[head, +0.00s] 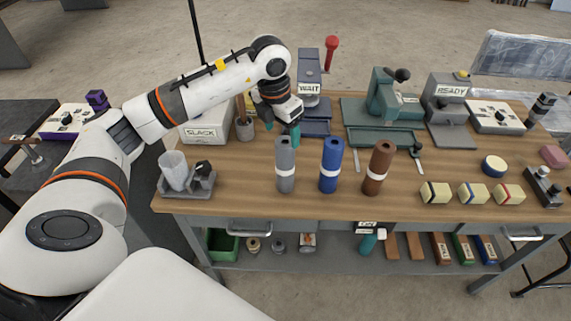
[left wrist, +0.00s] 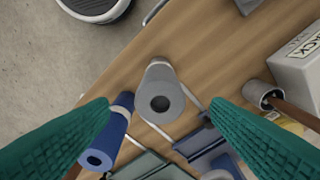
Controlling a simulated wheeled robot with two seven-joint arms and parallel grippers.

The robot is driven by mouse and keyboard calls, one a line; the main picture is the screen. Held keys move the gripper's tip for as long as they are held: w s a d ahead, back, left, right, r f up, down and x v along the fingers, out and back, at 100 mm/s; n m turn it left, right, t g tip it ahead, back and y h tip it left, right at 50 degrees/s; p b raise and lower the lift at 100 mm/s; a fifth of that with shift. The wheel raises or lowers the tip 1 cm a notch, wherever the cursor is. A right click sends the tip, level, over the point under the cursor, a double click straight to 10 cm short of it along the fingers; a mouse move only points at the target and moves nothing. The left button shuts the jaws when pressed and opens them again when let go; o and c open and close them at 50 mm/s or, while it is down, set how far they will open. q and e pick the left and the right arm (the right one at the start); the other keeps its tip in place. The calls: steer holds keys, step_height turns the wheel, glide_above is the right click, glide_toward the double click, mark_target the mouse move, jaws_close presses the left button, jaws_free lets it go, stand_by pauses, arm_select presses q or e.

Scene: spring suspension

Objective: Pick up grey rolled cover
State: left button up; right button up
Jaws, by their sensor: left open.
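The grey rolled cover (head: 285,166) stands upright near the front of the wooden workbench, with a white band around its lower part. The left wrist view shows its round top end and dark hole (left wrist: 160,82) from above. My left gripper (head: 282,131) is open, its teal fingers just above and behind the grey roll in the head view. In the left wrist view the open fingers (left wrist: 160,104) are spread to either side of the grey roll, with nothing held. My right gripper is out of view.
A blue roll (head: 331,165) and a brown roll (head: 378,168) stand to the right. Presses (head: 395,105) stand behind. The bench front between holder and grey roll is clear.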

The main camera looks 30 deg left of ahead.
mark_target(284, 143)
arm_select(q)
steer(key=f, duration=0.3)
steer(key=shift+w+d+f+p, duration=0.1)
steer(key=shift+w+f+p, duration=0.1)
steer(key=shift+w+p, duration=0.1)
steer(key=shift+f+p, duration=0.4)
steer(key=shift+f, duration=0.2)
steer(key=f, duration=0.2)
steer(key=w+f+p, duration=0.1)
steer(key=f, duration=0.1)
steer(key=shift+f, duration=0.1)
steer(key=c, duration=1.4)
